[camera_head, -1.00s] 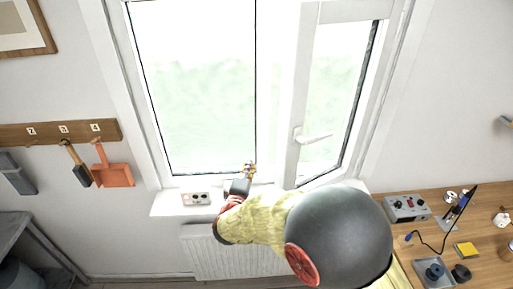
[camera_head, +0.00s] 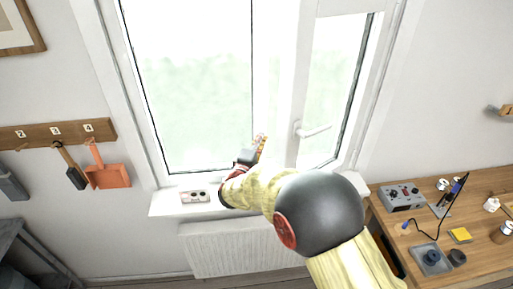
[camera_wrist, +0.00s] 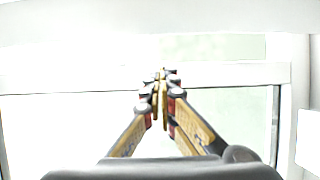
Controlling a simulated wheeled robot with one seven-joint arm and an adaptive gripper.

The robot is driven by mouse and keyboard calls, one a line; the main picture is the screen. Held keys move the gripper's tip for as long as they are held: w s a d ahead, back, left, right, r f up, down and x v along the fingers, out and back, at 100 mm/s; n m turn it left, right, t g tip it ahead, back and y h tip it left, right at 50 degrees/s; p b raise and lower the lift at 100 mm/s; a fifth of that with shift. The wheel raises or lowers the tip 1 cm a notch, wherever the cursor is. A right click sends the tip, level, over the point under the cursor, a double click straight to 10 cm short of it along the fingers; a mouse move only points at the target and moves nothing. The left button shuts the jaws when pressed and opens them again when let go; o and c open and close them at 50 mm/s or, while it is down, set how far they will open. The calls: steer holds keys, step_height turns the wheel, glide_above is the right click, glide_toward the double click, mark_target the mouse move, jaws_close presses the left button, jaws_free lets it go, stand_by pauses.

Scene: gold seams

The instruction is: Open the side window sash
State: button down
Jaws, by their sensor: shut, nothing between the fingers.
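The side window sash (camera_head: 299,98) is the white-framed narrow pane right of the large fixed pane. Its white handle (camera_head: 315,131) points sideways to the right, on the sash's left stile. The sash's left edge seems to stand out from the frame, but I cannot tell how far it is ajar. My gripper (camera_head: 262,142) is at the lower part of the window, left of the sash stile and handle, apart from the handle. In the wrist view my gripper (camera_wrist: 161,75) shows its fingertips together and empty, before a white frame bar and pale glass.
A wooden workbench (camera_head: 480,262) with a grey control box (camera_head: 402,197) stands at right. A tool rack (camera_head: 40,134) hangs at left.

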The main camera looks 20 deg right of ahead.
steer(key=s+d, duration=0.2)
steer(key=shift+s, duration=0.4)
stand_by(0.5)
